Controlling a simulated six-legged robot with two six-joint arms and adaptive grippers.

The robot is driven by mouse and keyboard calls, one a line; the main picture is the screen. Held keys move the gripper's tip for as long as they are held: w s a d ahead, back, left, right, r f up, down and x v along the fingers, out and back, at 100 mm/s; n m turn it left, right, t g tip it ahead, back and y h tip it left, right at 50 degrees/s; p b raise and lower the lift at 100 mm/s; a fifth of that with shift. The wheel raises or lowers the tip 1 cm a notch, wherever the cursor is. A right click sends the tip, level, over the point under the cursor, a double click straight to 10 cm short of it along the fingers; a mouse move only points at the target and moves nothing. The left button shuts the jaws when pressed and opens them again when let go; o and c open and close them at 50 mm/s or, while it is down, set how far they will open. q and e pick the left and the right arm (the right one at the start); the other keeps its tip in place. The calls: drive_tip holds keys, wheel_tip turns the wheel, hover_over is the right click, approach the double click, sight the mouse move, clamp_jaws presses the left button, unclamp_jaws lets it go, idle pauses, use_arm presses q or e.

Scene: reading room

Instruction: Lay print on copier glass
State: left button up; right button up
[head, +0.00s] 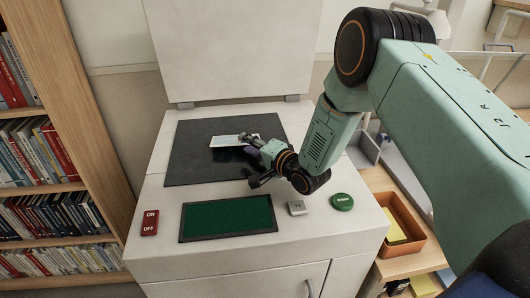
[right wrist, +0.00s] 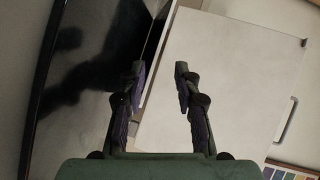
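The print (head: 226,141), a small pale sheet with a bluish picture, shows over the dark copier glass (head: 195,165) in the head view, right of the glass's middle. It looks roughly flat; I cannot tell whether it touches the glass. My right gripper (head: 250,145) is low over the glass, its fingertips at the print's right end and partly covering it. In the right wrist view the right gripper (right wrist: 160,69) has its fingers apart, with no clear sheet between them. The glass (right wrist: 75,90) fills the left there. My left gripper is not in view.
The copier lid (head: 230,50) stands raised behind the glass. In front are a green panel (head: 228,217), an ON/OFF switch (head: 150,222), a small grey button (head: 297,208) and a green START button (head: 342,202). A bookshelf (head: 75,130) stands left; an orange tray (head: 413,243) sits right.

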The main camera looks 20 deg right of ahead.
drive_tip(key=v, duration=0.8)
drive_tip(key=shift+d, duration=0.15)
drive_tip(key=shift+s+r, duration=0.15)
drive_tip(key=shift+s, duration=0.3)
drive_tip(key=shift+w, duration=0.1)
